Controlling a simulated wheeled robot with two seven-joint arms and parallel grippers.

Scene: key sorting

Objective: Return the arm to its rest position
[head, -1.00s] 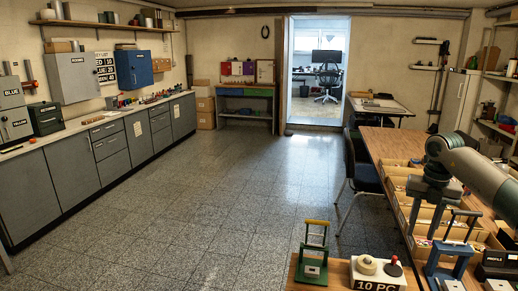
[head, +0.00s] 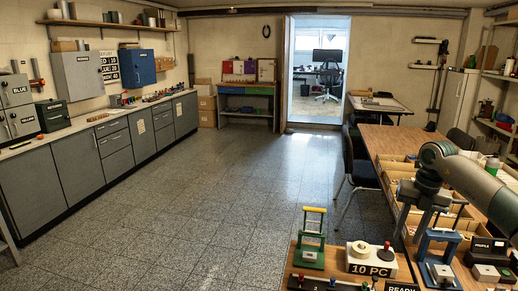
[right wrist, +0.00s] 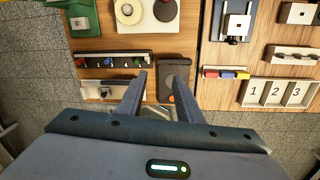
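My right arm comes in from the right in the head view. Its gripper (head: 414,212) hangs pointing down above the right-hand worktable, in front of the wooden parts trays. In the right wrist view the two fingers of this gripper (right wrist: 164,74) are apart, with nothing held between them. Beyond the fingertips lies a dark flat device (right wrist: 174,68) on the wooden tabletop; I cannot tell the height between them. My left arm and gripper are not in view.
A green-framed press (head: 311,240), a white "10 PC" unit (head: 371,258) and a blue-framed press (head: 438,260) stand on the near worktables. The wrist view shows a 1-2-3 tray (right wrist: 277,93). Open floor (head: 200,200) lies left, with grey cabinets (head: 47,185) beyond.

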